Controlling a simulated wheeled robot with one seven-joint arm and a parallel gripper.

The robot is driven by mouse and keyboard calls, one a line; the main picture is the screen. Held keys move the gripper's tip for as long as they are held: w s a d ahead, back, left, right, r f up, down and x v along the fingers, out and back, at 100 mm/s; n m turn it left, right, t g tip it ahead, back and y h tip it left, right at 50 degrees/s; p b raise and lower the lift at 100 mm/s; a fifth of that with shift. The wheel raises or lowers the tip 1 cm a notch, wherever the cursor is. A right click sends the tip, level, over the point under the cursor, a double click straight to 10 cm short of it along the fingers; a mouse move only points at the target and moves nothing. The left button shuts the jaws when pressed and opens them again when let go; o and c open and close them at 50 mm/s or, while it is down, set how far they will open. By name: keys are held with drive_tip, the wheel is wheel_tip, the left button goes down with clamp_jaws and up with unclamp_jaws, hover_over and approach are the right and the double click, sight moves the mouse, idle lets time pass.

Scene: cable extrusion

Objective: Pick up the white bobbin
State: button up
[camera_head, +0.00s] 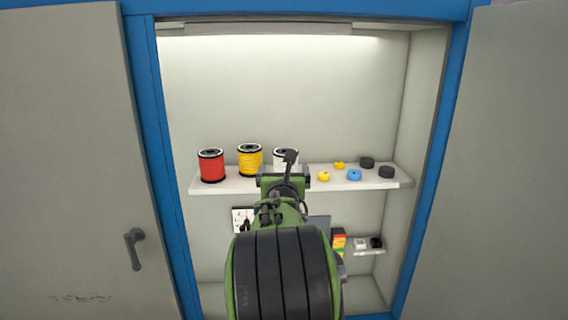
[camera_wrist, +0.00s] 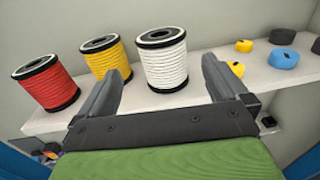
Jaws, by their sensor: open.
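The white bobbin (camera_wrist: 166,62) stands upright on the cabinet's upper shelf, with dark rims at top and bottom. In the head view, the white bobbin (camera_head: 284,156) is partly hidden behind my arm. My gripper (camera_wrist: 165,80) is open and empty, its two fingers apart. In the wrist view the bobbin appears between the fingers and a little beyond them. The left finger overlaps the lower part of the yellow bobbin in the picture. I cannot tell how far the fingertips are from the white bobbin. The gripper's fingers are mostly hidden in the head view.
A yellow bobbin (camera_head: 250,159) and a red bobbin (camera_head: 211,166) stand left of the white one. Small yellow, blue and black rolls (camera_head: 354,174) lie to the right on the shelf (camera_head: 240,185). Lower shelves hold small items. Open cabinet doors (camera_head: 65,170) flank the opening.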

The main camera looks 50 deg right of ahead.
sight(279, 153)
drive_tip(key=x, duration=0.3)
drive_tip(key=shift+s+d, duration=0.1)
drive_tip(key=shift+s, duration=0.15)
drive_tip(key=p+x, duration=0.1)
drive_tip(key=x, duration=0.1)
drive_tip(key=p+x, duration=0.1)
drive_tip(key=x, duration=0.2)
drive_tip(key=shift+w+d+f, duration=0.1)
drive_tip(key=shift+w+f, duration=0.05)
drive_tip(key=shift+f, duration=0.05)
drive_tip(key=shift+a, duration=0.25)
drive_tip(key=shift+c, duration=0.6)
drive_tip(key=c, duration=1)
